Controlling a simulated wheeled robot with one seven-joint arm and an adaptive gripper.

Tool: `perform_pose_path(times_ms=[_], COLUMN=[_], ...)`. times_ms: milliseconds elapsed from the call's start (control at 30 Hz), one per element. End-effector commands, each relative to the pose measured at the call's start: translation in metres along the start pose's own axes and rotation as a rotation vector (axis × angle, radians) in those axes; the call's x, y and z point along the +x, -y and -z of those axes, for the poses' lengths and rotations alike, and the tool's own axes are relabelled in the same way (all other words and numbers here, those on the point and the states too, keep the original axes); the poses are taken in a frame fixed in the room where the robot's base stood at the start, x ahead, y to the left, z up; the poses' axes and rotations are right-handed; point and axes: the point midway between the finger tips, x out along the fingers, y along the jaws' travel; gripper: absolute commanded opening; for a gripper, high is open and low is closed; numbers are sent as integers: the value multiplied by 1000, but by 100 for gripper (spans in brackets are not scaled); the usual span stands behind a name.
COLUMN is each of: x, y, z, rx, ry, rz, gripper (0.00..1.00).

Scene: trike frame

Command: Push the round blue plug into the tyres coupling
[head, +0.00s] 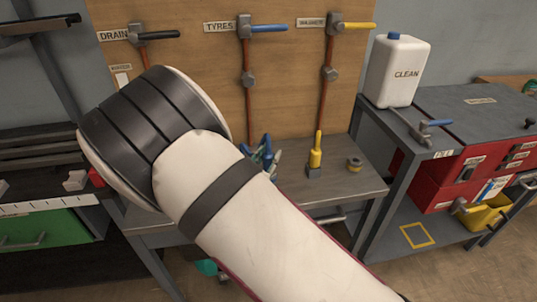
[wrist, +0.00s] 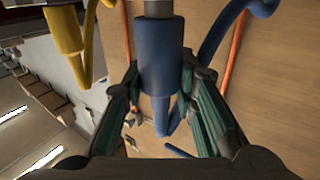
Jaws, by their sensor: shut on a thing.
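The round blue plug (wrist: 158,55) is upright in the wrist view, between the fingers of my gripper (wrist: 162,100), which is shut on it. A grey metal part meets the plug's end at the top edge; I cannot tell if it is the plug's nose or a holder. In the head view a bit of blue (head: 267,150) and my gripper's fingers (head: 272,160) show just past my arm, low over the bench.
A yellow plug (head: 315,155) stands in a grey holder on the bench (head: 345,185), beside a small round part (head: 355,164). A white CLEAN can (head: 398,70) stands right. My arm hides much of the bench and the drain pipe.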

Motion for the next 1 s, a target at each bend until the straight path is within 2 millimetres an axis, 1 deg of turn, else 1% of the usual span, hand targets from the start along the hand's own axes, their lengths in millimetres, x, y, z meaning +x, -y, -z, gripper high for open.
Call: perform_pose_path(times_ms=[333, 367, 400, 433, 467, 800, 867, 1000], x=[0, 0, 0, 0, 0, -2, -6, -26], y=[0, 0, 0, 0, 0, 0, 1, 1], z=[-8, -8, -7, -7, -7, -8, -8, -8], rx=[1, 1, 1, 1, 1, 1, 1, 1], ry=[-1, -1, -1, -1, -1, 1, 1, 2], rz=[0, 0, 0, 0, 0, 1, 1, 3], gripper=[0, 30, 40, 46, 49, 49, 49, 49])
